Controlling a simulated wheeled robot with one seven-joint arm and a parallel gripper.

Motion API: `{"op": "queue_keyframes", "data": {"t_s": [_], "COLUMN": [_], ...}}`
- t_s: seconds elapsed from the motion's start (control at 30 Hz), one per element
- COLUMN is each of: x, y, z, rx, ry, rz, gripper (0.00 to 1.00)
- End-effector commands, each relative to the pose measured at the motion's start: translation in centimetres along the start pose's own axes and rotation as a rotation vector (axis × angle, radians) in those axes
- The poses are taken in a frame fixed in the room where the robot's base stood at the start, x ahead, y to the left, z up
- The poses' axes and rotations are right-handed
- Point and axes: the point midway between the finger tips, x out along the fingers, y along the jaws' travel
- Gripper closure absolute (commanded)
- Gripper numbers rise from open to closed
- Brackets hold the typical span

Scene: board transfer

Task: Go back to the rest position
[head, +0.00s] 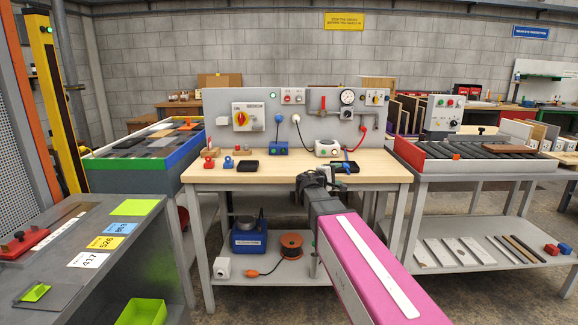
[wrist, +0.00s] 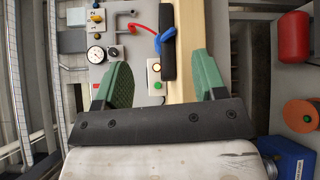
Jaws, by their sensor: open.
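My gripper (head: 330,178) is at the end of my magenta arm, above the front right part of the wooden workbench (head: 270,172). In the wrist view its two green fingers (wrist: 160,80) stand wide apart with nothing held between them. Beyond the fingers, the wrist view shows a black tray (wrist: 169,55) and a blue item (wrist: 164,40) on the bench. A white box with buttons (wrist: 156,75) also shows between the fingers. In the head view, my gripper hides part of the bench top behind it.
A grey panel (head: 270,105) with a gauge (head: 347,97) and switches stands at the bench's back. A roller table (head: 470,150) is at the right. A bin table (head: 150,150) and a grey cabinet (head: 130,265) are at the left. A cable reel (head: 291,246) sits on the lower shelf.

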Motion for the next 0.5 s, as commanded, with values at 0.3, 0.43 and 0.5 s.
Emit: {"op": "queue_keyframes", "data": {"t_s": [0.3,0.43,0.5], "x": [-1.3,-3.6,-5.3], "y": [-16.2,-22.4,-25.3], "z": [6.8,9.2,10.4], "rx": [0.239,0.348,0.407], "ry": [-0.102,-0.167,-0.205], "rz": [-0.532,-0.767,-0.892], "gripper": [0.35,0.35,0.35]}}
